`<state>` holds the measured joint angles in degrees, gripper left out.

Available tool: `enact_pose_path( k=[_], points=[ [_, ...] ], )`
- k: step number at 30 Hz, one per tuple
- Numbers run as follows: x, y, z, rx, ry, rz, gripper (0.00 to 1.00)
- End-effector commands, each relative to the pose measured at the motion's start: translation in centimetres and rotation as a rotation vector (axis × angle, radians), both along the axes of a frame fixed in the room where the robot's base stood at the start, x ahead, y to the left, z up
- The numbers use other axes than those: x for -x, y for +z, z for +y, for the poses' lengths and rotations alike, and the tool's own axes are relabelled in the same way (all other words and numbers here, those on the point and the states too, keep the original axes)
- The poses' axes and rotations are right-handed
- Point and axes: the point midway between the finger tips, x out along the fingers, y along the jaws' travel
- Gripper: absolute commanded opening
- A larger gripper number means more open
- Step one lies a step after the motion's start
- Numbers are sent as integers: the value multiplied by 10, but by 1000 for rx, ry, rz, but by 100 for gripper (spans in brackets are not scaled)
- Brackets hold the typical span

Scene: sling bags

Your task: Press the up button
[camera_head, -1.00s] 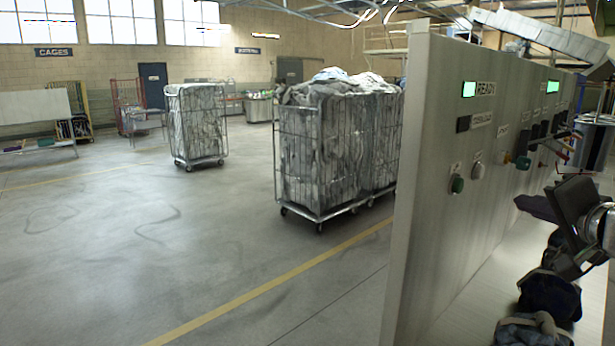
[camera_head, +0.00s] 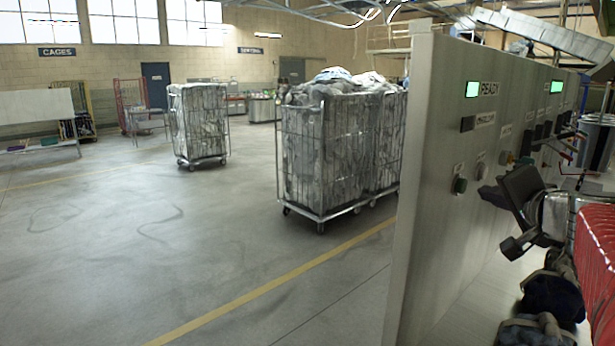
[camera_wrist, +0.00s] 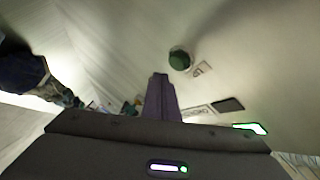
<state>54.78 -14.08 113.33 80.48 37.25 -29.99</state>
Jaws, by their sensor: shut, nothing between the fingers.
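The grey control panel (camera_head: 440,130) stands upright at the right in the head view. A green round button (camera_head: 460,185) sits low near its left edge, with a small label above it. In the wrist view a green round button (camera_wrist: 180,60) shows beyond the fingertips, with a small label beside it. The fingers also show in the wrist view (camera_wrist: 160,80). I cannot tell whether they touch the panel.
A green lit READY display (camera_head: 472,89) is above the buttons. More switches (camera_head: 540,130) run along the panel to the right. Dark bags (camera_head: 552,293) lie below my gripper. Wire cages (camera_head: 335,150) stand on the open floor at left.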

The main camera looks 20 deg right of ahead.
Motion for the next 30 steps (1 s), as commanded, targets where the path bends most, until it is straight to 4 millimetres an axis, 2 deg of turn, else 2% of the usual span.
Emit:
enact_pose_path(
  k=[7,30],
  points=[
    [-11,0,6,1,2,0,0],
    [-11,0,7,0,2,0,0]
  ],
)
